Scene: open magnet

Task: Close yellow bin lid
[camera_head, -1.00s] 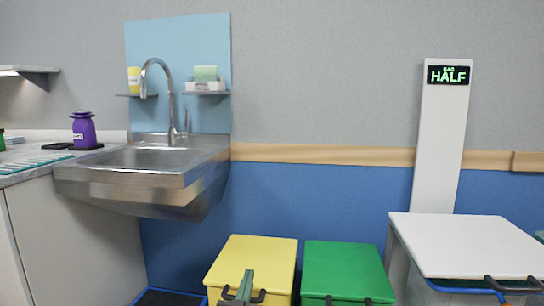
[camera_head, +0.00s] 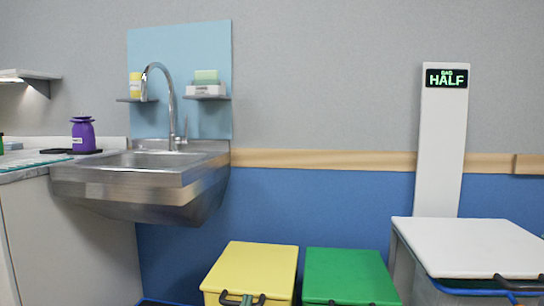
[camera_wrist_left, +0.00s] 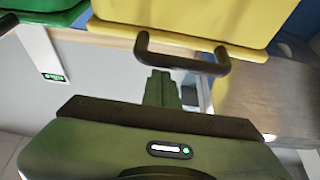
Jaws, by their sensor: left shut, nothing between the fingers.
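The yellow bin lid (camera_head: 255,268) is a flat yellow panel at the lower middle of the head view. It looks about level with the green lid beside it, but the bin body under it is cut off. Its black handle (camera_head: 232,301) is on the near edge. My left gripper (camera_head: 246,300) barely shows at the bottom edge, by this handle. In the left wrist view, the gripper (camera_wrist_left: 162,88) is shut and empty, close to the black handle (camera_wrist_left: 180,52) of the yellow lid (camera_wrist_left: 185,15). I cannot tell if they touch. My right gripper is out of view.
A green lid (camera_head: 347,277) is right of the yellow one. A white-topped bin (camera_head: 470,247) stands farther right, before a post with a "HALF" sign (camera_head: 446,78). A steel sink (camera_head: 140,185) juts out at left, above and beside the yellow bin.

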